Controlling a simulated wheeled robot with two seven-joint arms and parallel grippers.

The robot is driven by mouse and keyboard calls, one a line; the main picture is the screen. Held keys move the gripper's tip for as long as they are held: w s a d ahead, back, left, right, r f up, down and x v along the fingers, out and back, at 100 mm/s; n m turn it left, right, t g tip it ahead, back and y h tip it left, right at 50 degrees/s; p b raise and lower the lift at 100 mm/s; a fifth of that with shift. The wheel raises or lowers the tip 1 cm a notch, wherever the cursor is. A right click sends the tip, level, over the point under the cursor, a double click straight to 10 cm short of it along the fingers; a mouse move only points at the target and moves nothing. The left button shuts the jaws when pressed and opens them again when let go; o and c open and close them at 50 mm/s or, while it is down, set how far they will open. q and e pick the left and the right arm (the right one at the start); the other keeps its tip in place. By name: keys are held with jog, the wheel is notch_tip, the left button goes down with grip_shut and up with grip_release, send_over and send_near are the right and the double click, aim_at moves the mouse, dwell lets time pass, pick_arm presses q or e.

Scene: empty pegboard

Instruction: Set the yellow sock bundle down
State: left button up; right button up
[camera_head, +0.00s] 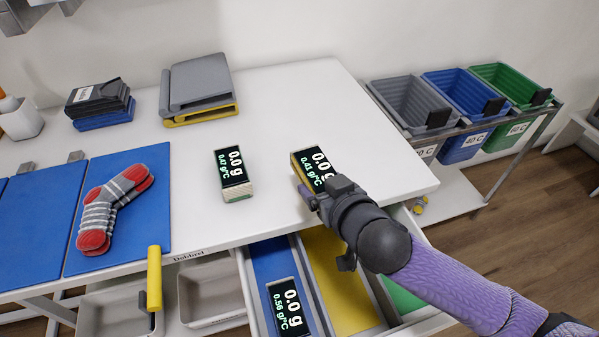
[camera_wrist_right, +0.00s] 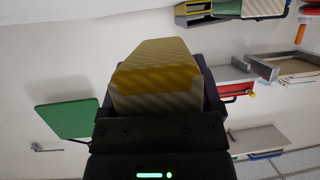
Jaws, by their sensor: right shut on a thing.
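The yellow sock bundle (camera_head: 299,168) is a box-like block with a yellow side and a dark display top with glowing digits. It is over the right part of the white table, near the front edge; I cannot tell whether it touches the tabletop. My right gripper (camera_head: 328,187) is shut on its near end. In the right wrist view the bundle (camera_wrist_right: 158,78) shows as a yellow and cream striped block between the jaws (camera_wrist_right: 160,112), which partly hide it. My left gripper is not in view.
A similar cream block (camera_head: 233,174) stands left on the white table (camera_head: 285,95). An open drawer has blue, yellow (camera_head: 340,275) and green compartments; another display block (camera_head: 288,307) lies in the blue one. A grey-red sock (camera_head: 115,208) lies on a blue board. Bins (camera_head: 412,100) stand right.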

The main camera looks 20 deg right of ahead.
jog(key=b+x, duration=0.1)
jog(key=x, duration=0.2)
jog(key=f+b+x, duration=0.1)
jog(key=x, duration=0.2)
jog(key=b+x, duration=0.1)
jog(key=x, duration=0.2)
jog(key=shift+w+f, duration=0.1)
jog(key=shift+f, duration=0.3)
jog(key=shift+w+a, duration=0.1)
jog(key=shift+w, duration=0.35)
jog(key=shift+f, duration=0.1)
jog(key=o, duration=0.9)
jog(key=shift+f, duration=0.1)
jog(key=shift+o, duration=1.1)
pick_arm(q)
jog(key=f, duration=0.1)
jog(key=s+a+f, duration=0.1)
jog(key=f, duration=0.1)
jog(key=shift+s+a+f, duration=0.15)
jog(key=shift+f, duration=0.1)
